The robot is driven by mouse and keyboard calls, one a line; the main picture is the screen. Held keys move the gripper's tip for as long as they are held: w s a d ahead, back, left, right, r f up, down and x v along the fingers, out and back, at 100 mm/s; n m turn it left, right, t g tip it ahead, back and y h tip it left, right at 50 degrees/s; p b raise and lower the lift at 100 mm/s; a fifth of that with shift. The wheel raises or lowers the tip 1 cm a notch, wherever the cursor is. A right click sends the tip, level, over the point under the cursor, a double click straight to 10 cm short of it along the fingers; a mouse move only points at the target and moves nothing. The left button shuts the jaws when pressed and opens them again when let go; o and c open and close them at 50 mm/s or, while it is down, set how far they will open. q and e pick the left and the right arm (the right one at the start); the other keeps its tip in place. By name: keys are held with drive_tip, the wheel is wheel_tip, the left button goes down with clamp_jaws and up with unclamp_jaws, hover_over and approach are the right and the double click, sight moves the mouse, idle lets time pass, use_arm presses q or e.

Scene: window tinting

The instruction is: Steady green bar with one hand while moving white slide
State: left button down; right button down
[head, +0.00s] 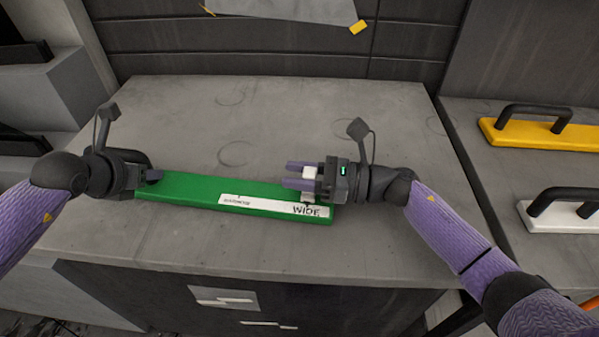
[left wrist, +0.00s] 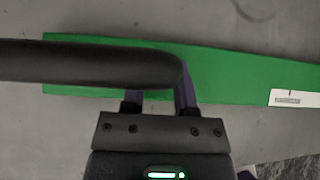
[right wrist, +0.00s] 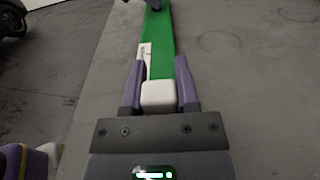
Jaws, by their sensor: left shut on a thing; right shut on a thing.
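The green bar (head: 190,188) lies across the grey bench top, with a white label strip (head: 262,207) along its front side. The label reads "WIDE" at its right end. My left gripper (head: 146,178) is shut on the black handle (left wrist: 110,65) at the bar's left end. The white slide (head: 312,172) is a small block at the bar's right end, above "WIDE". My right gripper (head: 302,178) is shut on it, a finger on each side. The slide also shows between the fingers in the right wrist view (right wrist: 158,94). Its lower part is partly hidden in the head view.
On a bench to the right lie a yellow bar (head: 535,135) and a white bar (head: 560,218), each with a black handle. The grey bench top (head: 290,110) is clear behind the green bar. Its front edge runs close in front of the bar.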

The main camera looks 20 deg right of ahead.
use_arm(q)
drive_tip(key=shift+d+r, duration=0.1)
drive_tip(key=shift+d, duration=0.05)
use_arm(e)
drive_tip(key=x, duration=1.2)
drive_tip(key=shift+c, duration=1.8)
unclamp_jaws()
drive_tip(key=shift+d, duration=0.1)
drive_tip(key=v, duration=1.2)
